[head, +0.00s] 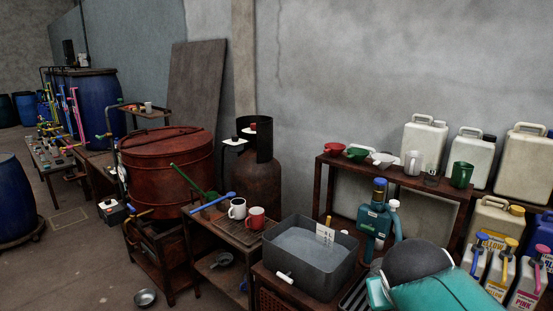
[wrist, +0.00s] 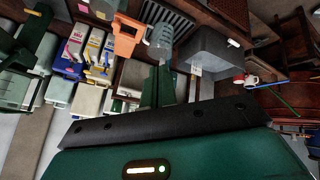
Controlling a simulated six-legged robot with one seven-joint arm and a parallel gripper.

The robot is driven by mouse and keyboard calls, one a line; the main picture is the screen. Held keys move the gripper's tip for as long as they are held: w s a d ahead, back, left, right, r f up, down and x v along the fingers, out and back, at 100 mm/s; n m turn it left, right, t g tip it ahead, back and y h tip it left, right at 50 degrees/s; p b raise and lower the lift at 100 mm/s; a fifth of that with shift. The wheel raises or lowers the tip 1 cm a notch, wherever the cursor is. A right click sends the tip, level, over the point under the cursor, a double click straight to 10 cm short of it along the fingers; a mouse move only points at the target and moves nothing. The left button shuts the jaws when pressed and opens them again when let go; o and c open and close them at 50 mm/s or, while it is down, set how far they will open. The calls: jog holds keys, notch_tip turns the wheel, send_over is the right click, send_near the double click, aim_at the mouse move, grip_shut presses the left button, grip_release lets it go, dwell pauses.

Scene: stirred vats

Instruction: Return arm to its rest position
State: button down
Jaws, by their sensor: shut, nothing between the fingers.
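My arm (head: 435,292) shows as teal links with a dark round joint at the bottom right of the head view, folded low in front of the shelves. In the wrist view my gripper (wrist: 160,80) points away from the camera, its narrow green fingers together with nothing visibly held between them. The dark bar and green housing behind the fingers fill the lower part of that view. I cannot make out the fingertips in the head view. The wrist view is turned, with the bench things along its top.
A grey basin (head: 306,256) with a white label stands near the arm, beside a teal device with a blue cap (head: 374,217). A white mug (head: 237,209) and red mug (head: 256,217) stand left. Jerrycans (head: 424,144) line the wall. Open floor (head: 75,255) lies left.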

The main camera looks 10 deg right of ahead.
jog(key=s+a+f+n+y, duration=0.1)
jog(key=s+a+f+y, duration=0.1)
jog(key=a, duration=0.4)
jog(key=s+a+f+y, duration=0.2)
jog(key=s+a, duration=0.1)
jog(key=a, duration=0.2)
jog(key=shift+a+f+n+g, duration=0.3)
jog(key=shift+a+n, duration=0.05)
jog(key=shift+n, duration=0.05)
